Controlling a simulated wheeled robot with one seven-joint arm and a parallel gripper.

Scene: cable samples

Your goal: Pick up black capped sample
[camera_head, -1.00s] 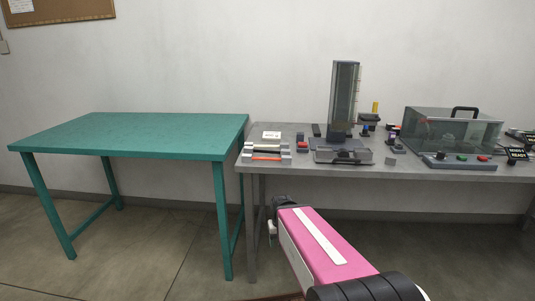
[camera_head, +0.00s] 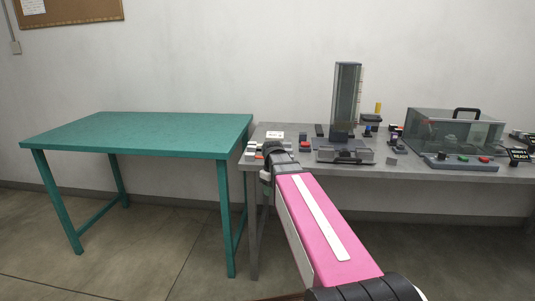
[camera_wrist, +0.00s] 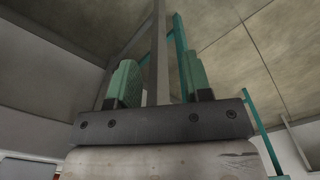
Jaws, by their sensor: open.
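A light sample rack (camera_head: 251,150) sits at the left end of the grey table, partly hidden behind my wrist. A sample with a red part (camera_head: 260,156) shows at its edge. I cannot make out the black capped sample now; my arm covers much of the rack. My gripper (camera_wrist: 163,85) is open and empty in the wrist view, its two green-padded fingers apart with floor and table legs beyond. In the head view my arm's end is at the grey table's front left edge, and the fingers are hidden there.
The grey table (camera_head: 450,176) also holds a tall clear column device (camera_head: 347,95), a clear-lidded box (camera_head: 455,130) and several small parts. An empty green table (camera_head: 140,135) stands at the left, with a narrow gap between them. Its top is clear.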

